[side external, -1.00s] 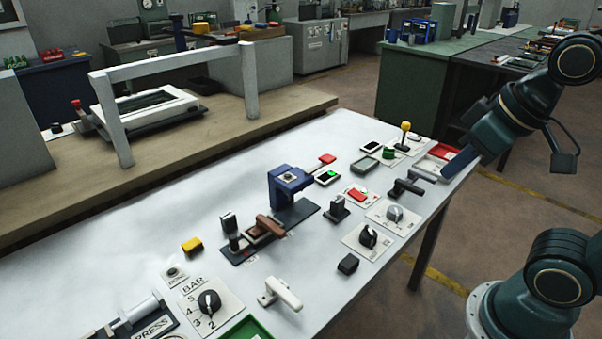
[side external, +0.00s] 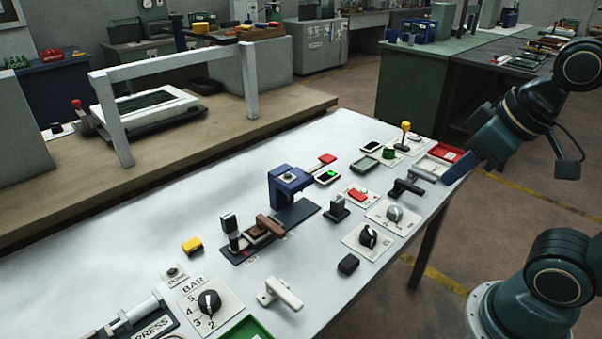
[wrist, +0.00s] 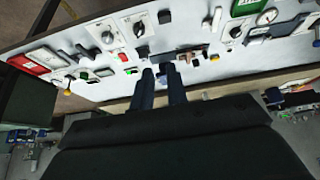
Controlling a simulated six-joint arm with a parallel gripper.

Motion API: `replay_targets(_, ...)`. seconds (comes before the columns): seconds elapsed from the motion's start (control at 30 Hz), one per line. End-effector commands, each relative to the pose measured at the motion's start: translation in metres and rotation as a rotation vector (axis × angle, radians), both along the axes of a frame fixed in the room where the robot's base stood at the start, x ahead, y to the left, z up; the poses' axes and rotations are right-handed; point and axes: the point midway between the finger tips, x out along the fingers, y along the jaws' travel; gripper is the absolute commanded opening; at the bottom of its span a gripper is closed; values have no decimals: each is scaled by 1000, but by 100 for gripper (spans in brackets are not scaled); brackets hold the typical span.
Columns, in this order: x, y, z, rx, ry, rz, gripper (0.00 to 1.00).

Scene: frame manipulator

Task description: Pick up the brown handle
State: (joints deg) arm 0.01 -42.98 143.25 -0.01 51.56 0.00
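The brown handle (side external: 270,225) lies on a dark base plate (side external: 304,210) near the middle of the white table, in front of a blue block-shaped fixture (side external: 287,185), in the side view. My gripper (side external: 449,180) is in the air at the table's right end, well apart from the handle. In the wrist view, the two blue fingers (wrist: 159,72) stand apart with nothing held between them.
A yellow-topped stick (side external: 405,130) stands at the far right. The table's far left part is bare.

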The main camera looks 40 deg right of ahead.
Motion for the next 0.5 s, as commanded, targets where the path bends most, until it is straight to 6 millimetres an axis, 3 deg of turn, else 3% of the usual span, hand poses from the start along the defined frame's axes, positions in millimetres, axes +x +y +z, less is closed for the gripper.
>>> replay_targets(0.07, 0, 0, 0, 0, 0, 0, 31)
replay_targets(0.4, 0, 0, 0, 0, 0, 0, 98)
replay_targets(0.5, 0, 0, 0, 0, 0, 0, 100)
